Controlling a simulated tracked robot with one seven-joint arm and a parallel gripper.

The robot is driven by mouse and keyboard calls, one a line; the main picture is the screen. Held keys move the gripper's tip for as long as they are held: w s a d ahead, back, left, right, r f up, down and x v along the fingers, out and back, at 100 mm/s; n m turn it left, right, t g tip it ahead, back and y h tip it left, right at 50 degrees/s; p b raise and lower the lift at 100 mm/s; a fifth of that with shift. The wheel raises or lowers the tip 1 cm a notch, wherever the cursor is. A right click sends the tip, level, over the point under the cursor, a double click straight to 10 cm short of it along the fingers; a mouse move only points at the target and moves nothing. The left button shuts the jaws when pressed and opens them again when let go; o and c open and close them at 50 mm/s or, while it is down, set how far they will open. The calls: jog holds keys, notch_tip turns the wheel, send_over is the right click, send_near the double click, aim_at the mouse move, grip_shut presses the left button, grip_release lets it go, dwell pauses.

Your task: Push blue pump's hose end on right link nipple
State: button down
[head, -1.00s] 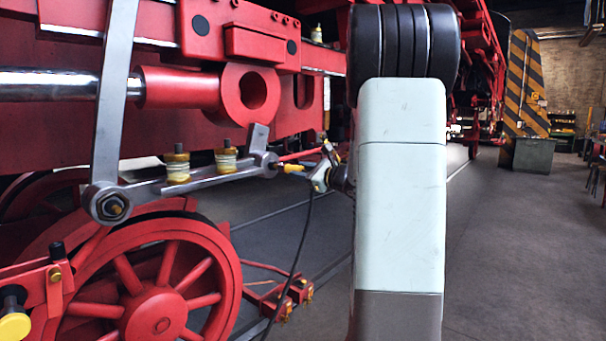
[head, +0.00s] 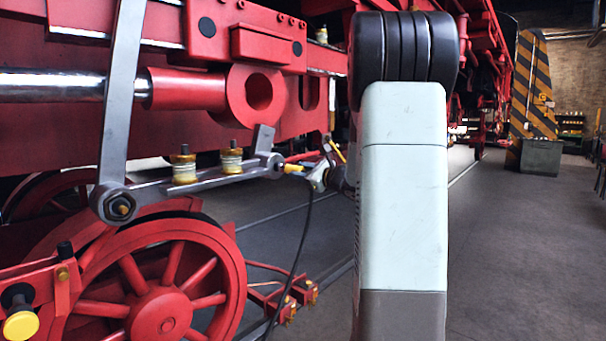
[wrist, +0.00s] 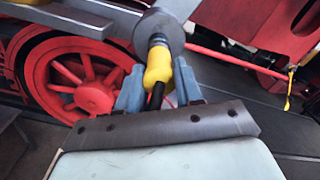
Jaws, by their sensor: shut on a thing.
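The steel link (head: 205,180) runs from the lever's pivot at left to a round end boss at right. In the wrist view this boss (wrist: 160,30) is just beyond my fingers, with a short dark ringed piece, likely the nipple (wrist: 158,42), on its near face. My gripper (wrist: 158,85) is shut on the yellow hose end (wrist: 158,68), which points at the boss and meets or nearly meets the ringed piece; I cannot tell how far it is on. The yellow hose end (head: 293,168) also shows in the head view. The black hose (head: 302,235) hangs below my gripper. No blue pump is seen.
Two yellow-and-white oil cups (head: 231,158) stand on the link. The upright lever (head: 121,100) is at left. A red spoked wheel (head: 160,290) is below, and a thin red rod (wrist: 225,58) passes close behind my gripper. Open floor (head: 510,250) lies right.

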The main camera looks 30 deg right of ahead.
jog(key=shift+w+a, duration=0.1)
jog(key=shift+w, duration=0.05)
jog(key=c, duration=0.7)
grip_release()
jog(key=shift+o, duration=0.2)
